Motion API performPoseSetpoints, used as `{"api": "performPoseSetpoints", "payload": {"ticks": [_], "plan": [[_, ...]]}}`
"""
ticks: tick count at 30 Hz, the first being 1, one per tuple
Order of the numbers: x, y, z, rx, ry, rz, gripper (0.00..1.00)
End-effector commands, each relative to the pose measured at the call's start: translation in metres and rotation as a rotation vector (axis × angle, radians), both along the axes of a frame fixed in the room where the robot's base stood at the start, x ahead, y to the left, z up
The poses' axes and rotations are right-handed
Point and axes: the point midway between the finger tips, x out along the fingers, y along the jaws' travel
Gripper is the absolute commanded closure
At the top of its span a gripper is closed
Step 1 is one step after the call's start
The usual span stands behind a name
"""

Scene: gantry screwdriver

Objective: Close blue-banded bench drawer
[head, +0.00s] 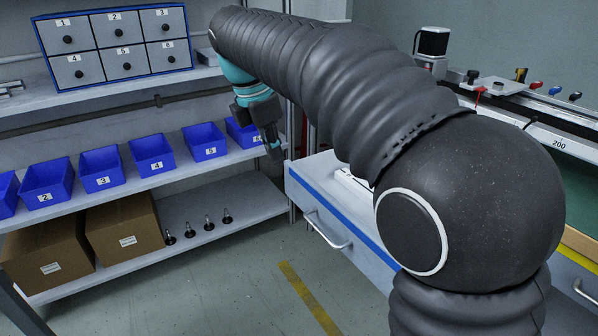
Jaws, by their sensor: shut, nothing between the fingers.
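The blue-banded bench drawer (311,201) stands pulled out from the bench at the centre right in the head view. It has a grey-white front with a blue stripe and a silver bar handle (327,231). My arm covers its right part and much of its inside. My gripper (274,150) is shut and empty, pointing down. In the picture it is just above and left of the drawer's far left corner. I cannot tell whether it touches the drawer.
A shelf rack (255,192) on the left holds numbered blue bins (153,155), cardboard boxes (124,226) and a grey drawer cabinet (117,48). A yellow-banded drawer (575,290) is at the lower right. Floor (215,277) between rack and bench is clear.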

Motion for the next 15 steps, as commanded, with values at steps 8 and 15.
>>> {"api": "performPoseSetpoints", "payload": {"ticks": [8,15], "plan": [[0.005,-0.008,-0.031,-0.005,0.006,0.006,1.00],[0.011,-0.017,-0.075,-0.005,0.006,0.005,1.00]]}}
